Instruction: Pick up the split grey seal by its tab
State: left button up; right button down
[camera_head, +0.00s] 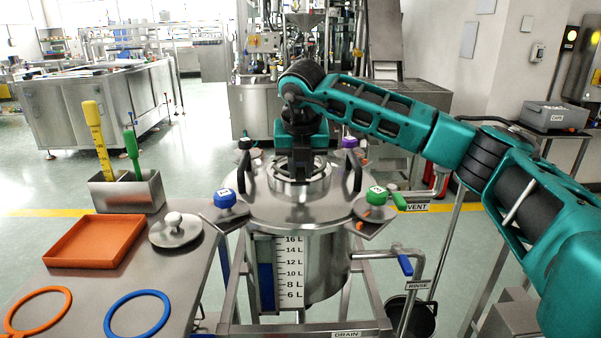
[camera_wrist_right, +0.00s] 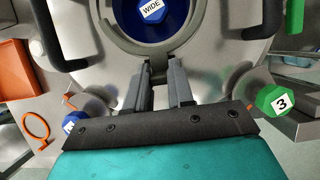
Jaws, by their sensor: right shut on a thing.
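The grey seal (camera_wrist_right: 124,43) lies around the round mouth of the steel vessel in the right wrist view. Its tab sits at the near side of the ring, and the split in it cannot be made out. My right gripper (camera_wrist_right: 166,75) is shut on the tab, with both fingers pointing at the ring. In the head view my right gripper (camera_head: 298,172) points down over the vessel's neck and hides much of the seal. My left gripper is not in view.
The vessel lid (camera_head: 250,208) carries dark upright handles and coloured numbered knobs, including a blue one (camera_head: 225,198). A blue part marked WIDE (camera_wrist_right: 152,12) shows inside the mouth. The left bench holds an orange tray (camera_head: 94,241), an orange ring (camera_head: 38,311) and a blue ring (camera_head: 137,314).

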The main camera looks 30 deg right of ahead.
notch_tip(320, 180, up, 24)
jog(key=p, duration=0.4)
dwell(0.5)
